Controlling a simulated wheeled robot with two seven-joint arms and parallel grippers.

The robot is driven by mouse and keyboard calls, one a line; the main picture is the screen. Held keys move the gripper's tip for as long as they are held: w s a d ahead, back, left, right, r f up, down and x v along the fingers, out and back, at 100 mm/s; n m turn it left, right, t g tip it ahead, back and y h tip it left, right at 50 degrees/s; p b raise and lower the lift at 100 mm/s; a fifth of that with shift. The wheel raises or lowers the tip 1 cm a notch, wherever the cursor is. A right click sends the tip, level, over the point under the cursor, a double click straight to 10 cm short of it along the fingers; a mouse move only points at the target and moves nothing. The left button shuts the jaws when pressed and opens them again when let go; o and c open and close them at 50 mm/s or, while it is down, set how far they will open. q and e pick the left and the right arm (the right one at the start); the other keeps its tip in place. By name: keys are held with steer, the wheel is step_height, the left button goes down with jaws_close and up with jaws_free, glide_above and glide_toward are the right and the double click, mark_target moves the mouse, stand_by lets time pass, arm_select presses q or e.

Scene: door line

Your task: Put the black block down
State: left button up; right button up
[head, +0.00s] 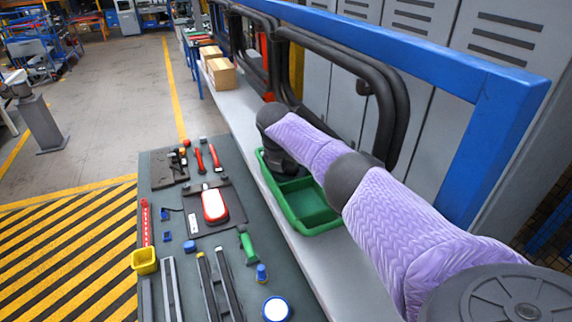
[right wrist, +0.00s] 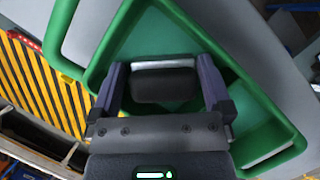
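The black block (right wrist: 165,86) shows in the right wrist view, with a pale grey strip along its far edge. My right gripper (right wrist: 163,76) has a finger on each side of it and looks shut on it. In the head view, my right gripper (head: 284,163) is a dark shape pointing down into the far part of the green tray (head: 302,231), and the block is hidden there. In the wrist view the green tray (right wrist: 267,112) surrounds the block. I cannot tell whether the block touches the tray floor. My left gripper is not in view.
Cardboard boxes (head: 221,76) stand farther along the ledge. A blue frame (head: 400,54) with black tubes runs along the right. The tray's near compartment is empty.

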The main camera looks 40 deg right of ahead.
steer(key=shift+a+r, duration=0.1)
steer(key=shift+r, duration=0.5)
steer(key=b+v, duration=0.1)
steer(key=v, duration=1)
steer(key=shift+s+r, duration=0.15)
steer(key=shift+r, duration=0.1)
steer(key=shift+a, duration=0.1)
